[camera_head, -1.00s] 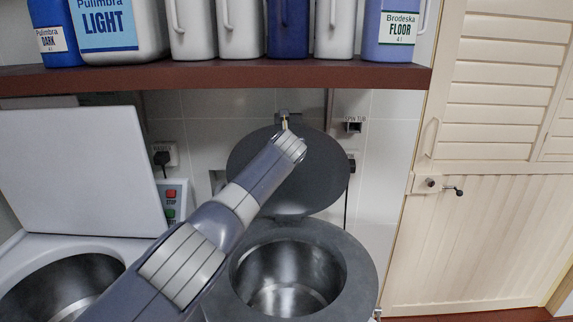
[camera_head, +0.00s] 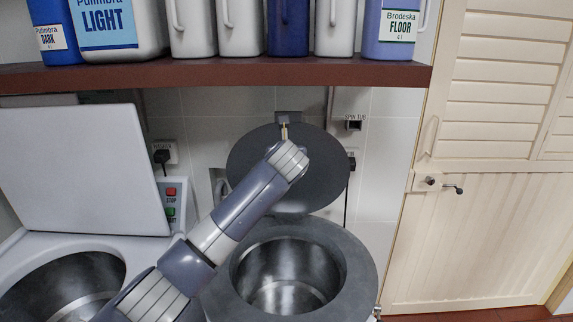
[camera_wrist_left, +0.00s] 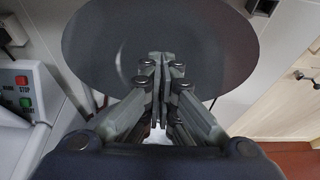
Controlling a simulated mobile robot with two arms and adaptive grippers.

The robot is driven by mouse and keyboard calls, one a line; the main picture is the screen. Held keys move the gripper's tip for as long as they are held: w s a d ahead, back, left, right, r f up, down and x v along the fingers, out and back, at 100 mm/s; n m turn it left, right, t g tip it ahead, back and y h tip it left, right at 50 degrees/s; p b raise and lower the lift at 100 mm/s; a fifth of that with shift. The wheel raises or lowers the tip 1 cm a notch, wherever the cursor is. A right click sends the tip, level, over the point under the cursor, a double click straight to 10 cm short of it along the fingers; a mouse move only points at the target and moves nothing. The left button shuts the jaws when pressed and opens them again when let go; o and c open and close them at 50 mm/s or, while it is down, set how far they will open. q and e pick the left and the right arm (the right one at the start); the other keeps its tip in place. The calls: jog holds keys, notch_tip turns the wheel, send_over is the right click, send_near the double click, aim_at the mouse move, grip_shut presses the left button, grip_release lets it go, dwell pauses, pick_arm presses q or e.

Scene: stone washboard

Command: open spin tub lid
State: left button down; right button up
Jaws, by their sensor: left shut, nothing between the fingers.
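The spin tub (camera_head: 352,260) is a round grey drum with a bare metal inside, open at the top. Its dark round lid (camera_head: 325,175) stands raised behind the opening, near the tiled wall. The lid also fills the upper middle of the left wrist view (camera_wrist_left: 215,40). My left arm crosses in front of the lid in the head view and hides part of it, along with my left fingers. In the left wrist view my left gripper (camera_wrist_left: 160,58) is shut and empty in front of the lid's face; contact cannot be told. My right gripper is not in view.
A washer with a raised white lid (camera_head: 80,170) stands at the left, beside a panel with red and green buttons (camera_head: 171,193). A brown shelf (camera_head: 215,75) with several bottles hangs above. A small wall catch (camera_head: 284,118) sits at the lid's top edge. A cream door (camera_head: 480,240) stands right.

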pick_arm(q)
jog(key=s+a+f+n+g+h, duration=0.1)
jog(key=s+a+f+n+g, duration=0.2)
jog(key=s+f+n, duration=0.75)
jog(key=s+a+f+n+g+h, duration=0.1)
jog(key=s+a+f+n+g, duration=0.4)
jog(key=s+f, duration=1)
jog(key=s+a+f+n+g+y, duration=0.1)
jog(key=s+a+f+n, duration=0.4)
jog(key=s, duration=0.5)
jog(key=s+a+f+n+g, duration=0.1)
jog(key=s+a+f+n, duration=0.15)
jog(key=s+n, duration=0.55)
jog(key=s+a+f+n+y, duration=0.1)
jog(key=s+a+f+n, duration=0.35)
jog(key=s, duration=0.65)
notch_tip(320, 180, down, 28)
jog(key=s+g+b, duration=0.2)
jog(key=s+a+f+b, duration=0.2)
jog(key=s+a+f, duration=0.1)
jog(key=s+f, duration=1.3)
jog(key=shift+f+n+g, duration=0.3)
jog(key=shift+f+g, duration=0.1)
jog(key=c, duration=2.3)
grip_release()
jog(key=shift+a, duration=0.1)
